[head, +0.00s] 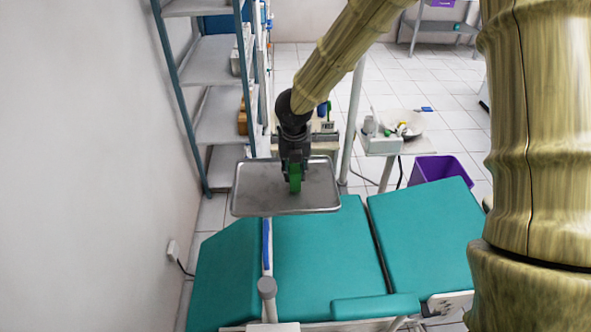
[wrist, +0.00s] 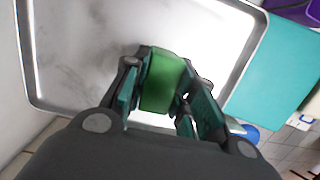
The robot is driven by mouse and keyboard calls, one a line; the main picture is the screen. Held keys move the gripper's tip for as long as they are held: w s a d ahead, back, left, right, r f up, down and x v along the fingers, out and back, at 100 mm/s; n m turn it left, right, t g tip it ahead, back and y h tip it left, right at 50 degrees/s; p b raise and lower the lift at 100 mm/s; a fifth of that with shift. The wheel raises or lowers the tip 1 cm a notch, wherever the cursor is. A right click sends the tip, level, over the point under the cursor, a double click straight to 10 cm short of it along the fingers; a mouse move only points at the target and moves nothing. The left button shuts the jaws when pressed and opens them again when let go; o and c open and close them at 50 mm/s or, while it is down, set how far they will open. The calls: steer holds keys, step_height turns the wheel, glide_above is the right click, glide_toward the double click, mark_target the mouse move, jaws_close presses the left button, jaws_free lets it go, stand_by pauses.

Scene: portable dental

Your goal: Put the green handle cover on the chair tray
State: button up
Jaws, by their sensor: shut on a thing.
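The green handle cover (head: 295,180) is a small green block between the fingers of my gripper (head: 293,165). In the wrist view the cover (wrist: 162,82) is held between the two dark fingers of my gripper (wrist: 165,92), which is shut on it. The chair tray (head: 252,196) is a grey metal tray with a raised rim, above the teal chair. My gripper points down over the middle of the tray. The tray also fills much of the wrist view (wrist: 85,55). I cannot tell whether the cover touches the tray surface.
The teal dental chair (head: 325,255) lies below and in front of the tray. A shelf rack (head: 218,115) stands behind left by the wall. A side table with a white bowl (head: 405,122) and a purple bin (head: 438,168) are at the right. The tray surface around the cover looks bare.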

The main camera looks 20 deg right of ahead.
steer(key=o, duration=0.8)
steer(key=shift+f, duration=0.1)
steer(key=shift+c, duration=0.2)
step_height(320, 180, up, 12)
steer(key=s+p, duration=0.1)
steer(key=p, duration=0.8)
steer(key=shift+s+a, duration=0.3)
steer(key=shift+s, duration=0.1)
